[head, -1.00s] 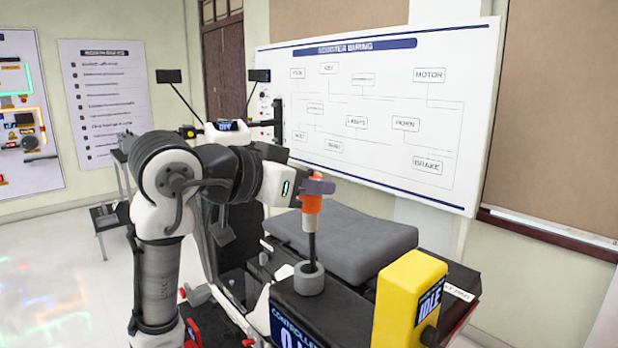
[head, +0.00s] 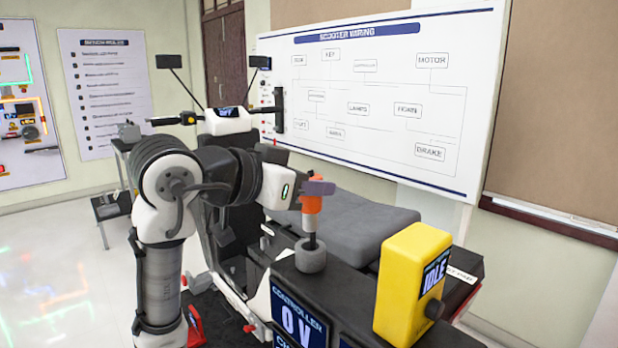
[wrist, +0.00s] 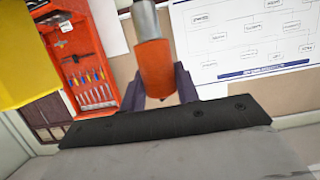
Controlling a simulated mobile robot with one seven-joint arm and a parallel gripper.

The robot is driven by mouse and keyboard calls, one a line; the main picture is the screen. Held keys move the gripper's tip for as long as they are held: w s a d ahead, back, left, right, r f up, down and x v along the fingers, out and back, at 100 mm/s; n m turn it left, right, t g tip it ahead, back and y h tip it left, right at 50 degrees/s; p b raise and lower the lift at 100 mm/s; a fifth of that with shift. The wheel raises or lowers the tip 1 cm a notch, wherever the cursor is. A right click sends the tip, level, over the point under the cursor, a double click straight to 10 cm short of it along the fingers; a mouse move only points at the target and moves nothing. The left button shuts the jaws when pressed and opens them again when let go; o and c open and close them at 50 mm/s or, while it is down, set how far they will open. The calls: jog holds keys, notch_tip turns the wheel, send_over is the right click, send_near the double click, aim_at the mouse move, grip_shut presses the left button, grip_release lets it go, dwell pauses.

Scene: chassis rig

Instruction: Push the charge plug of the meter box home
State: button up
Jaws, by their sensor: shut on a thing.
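My gripper (head: 318,188), with purple fingers, is shut on the orange charge plug (head: 312,205), which is upright. Below the orange part, the plug has a pale sleeve and a dark stem (head: 311,241) that reaches the grey ring (head: 311,261) on the black deck. How deep the stem sits in the ring is hidden. In the wrist view the orange plug (wrist: 155,68) and its pale sleeve stand between the fingers. The yellow meter box (head: 400,290) stands right of the ring, its screen reading IDLE; its edge also shows in the wrist view (wrist: 22,60).
A controller display (head: 298,322) reading 0 V faces the front below the ring. The dark scooter seat (head: 350,235) lies behind the plug. A wiring board (head: 390,105) hangs on the wall. A red tool panel (wrist: 80,55) shows in the wrist view.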

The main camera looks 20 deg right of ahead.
aim_at(304, 220)
jog(key=shift+f+b, duration=0.4)
jog(key=shift+f, duration=0.55)
jog(key=shift+f+b, duration=1.1)
jog(key=shift+f, duration=1)
dwell(1.1)
jog(key=o, duration=1.2)
jog(key=shift+r, duration=0.1)
jog(key=b+v, duration=0.2)
jog(key=v, duration=1.1)
jog(key=shift+s+a+r, duration=0.15)
jog(key=shift+a+r, duration=0.05)
jog(key=shift+a, duration=0.15)
